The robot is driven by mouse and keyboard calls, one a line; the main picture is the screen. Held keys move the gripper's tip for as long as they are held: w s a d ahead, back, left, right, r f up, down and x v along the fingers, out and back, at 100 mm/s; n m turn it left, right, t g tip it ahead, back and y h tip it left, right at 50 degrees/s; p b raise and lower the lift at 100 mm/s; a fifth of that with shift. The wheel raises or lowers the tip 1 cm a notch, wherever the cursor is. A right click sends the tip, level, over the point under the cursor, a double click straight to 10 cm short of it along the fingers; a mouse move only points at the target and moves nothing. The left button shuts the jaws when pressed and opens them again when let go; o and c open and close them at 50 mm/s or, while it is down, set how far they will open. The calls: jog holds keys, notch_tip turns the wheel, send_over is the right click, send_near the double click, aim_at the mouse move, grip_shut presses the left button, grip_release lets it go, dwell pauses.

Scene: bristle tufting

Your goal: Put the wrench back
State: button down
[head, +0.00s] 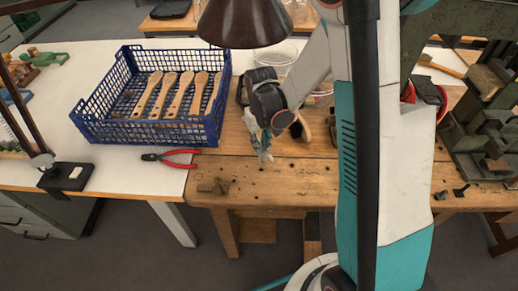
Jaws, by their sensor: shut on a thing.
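My gripper (262,137) hangs from my arm over the left part of the wooden workbench, pointing down. It is shut on a small grey tool with a forked lower end, which looks like the wrench (266,157). The fork points down close above the bench top; I cannot tell whether it touches. The fingers and the dark wrist hide the upper part of the tool. No marked place for a wrench can be made out.
A blue crate (150,133) with several wooden brush handles stands on the white table (60,125). Red-handled pliers (172,158) lie before it. My column hides the middle right.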

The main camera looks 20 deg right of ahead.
jog(key=shift+w+a+f+b, duration=0.1)
jog(key=shift+w+f+b, duration=0.1)
jog(key=shift+f+b, duration=0.5)
jog(key=shift+w+a+f+b, duration=0.1)
jog(key=shift+w+f+b, duration=0.15)
jog(key=shift+f, duration=0.85)
jog(key=shift+f, duration=0.15)
jog(key=c, duration=1.5)
grip_release()
jog(key=shift+c, duration=0.2)
